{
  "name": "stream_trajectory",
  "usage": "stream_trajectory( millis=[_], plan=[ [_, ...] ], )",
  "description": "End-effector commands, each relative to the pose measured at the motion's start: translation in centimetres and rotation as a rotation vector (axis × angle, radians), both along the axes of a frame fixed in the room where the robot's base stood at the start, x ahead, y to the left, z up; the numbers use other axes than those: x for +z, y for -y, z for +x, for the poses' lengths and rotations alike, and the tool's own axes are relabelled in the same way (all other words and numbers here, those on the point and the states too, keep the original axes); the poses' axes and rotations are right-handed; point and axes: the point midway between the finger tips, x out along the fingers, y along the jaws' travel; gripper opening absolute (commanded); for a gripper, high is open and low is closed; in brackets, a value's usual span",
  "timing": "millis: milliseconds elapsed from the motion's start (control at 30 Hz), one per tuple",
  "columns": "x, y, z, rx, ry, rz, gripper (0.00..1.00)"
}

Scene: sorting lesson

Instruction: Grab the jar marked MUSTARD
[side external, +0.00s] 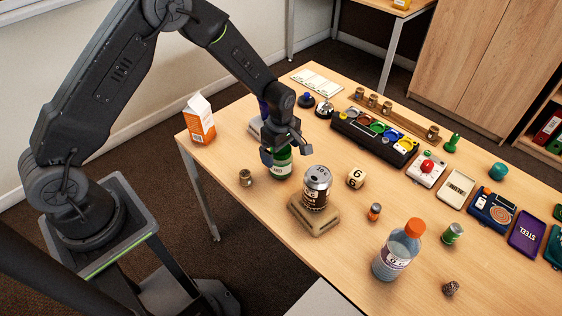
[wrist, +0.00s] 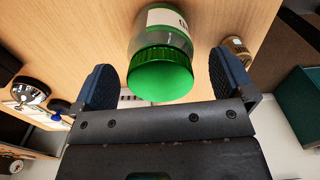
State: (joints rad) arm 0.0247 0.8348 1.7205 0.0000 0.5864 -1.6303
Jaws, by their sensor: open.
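No label that I can make out reads MUSTARD. A glass jar with a green lid (side external: 281,163) stands upright on the table; its white label is too small to read. My gripper (side external: 286,150) is open above and around it. In the wrist view the jar's green lid (wrist: 160,72) lies between the two open fingers of my gripper (wrist: 164,80), with gaps at both sides. Its label is partly cut off there. A small brown jar (side external: 245,178) stands to its left; it shows past the right finger in the wrist view (wrist: 237,48).
A can (side external: 317,186) on a tan stand (side external: 314,217) is close to the right of the jar, with a die (side external: 356,178) beyond. A carton (side external: 199,120) stands at the left edge. A bottle (side external: 397,252) is in front. Small jars sit on a rack (side external: 400,121) at the back.

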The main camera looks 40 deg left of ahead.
Motion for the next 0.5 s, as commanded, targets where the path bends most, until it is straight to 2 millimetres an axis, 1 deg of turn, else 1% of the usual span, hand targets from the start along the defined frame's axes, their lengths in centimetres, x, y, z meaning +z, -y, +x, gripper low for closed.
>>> stream_trajectory(
  millis=[33,100,200,433,500],
  plan=[
    [-0.9,0.0,-0.1,0.000,-0.004,0.000,1.00],
    [-1.7,0.0,-0.1,0.000,-0.002,0.000,1.00],
    [-2.3,0.0,0.0,0.000,-0.001,0.000,1.00],
    [-2.4,0.0,0.0,0.000,0.001,0.000,1.00],
    [-2.4,0.0,0.0,0.000,0.001,0.000,0.94]
  ],
)
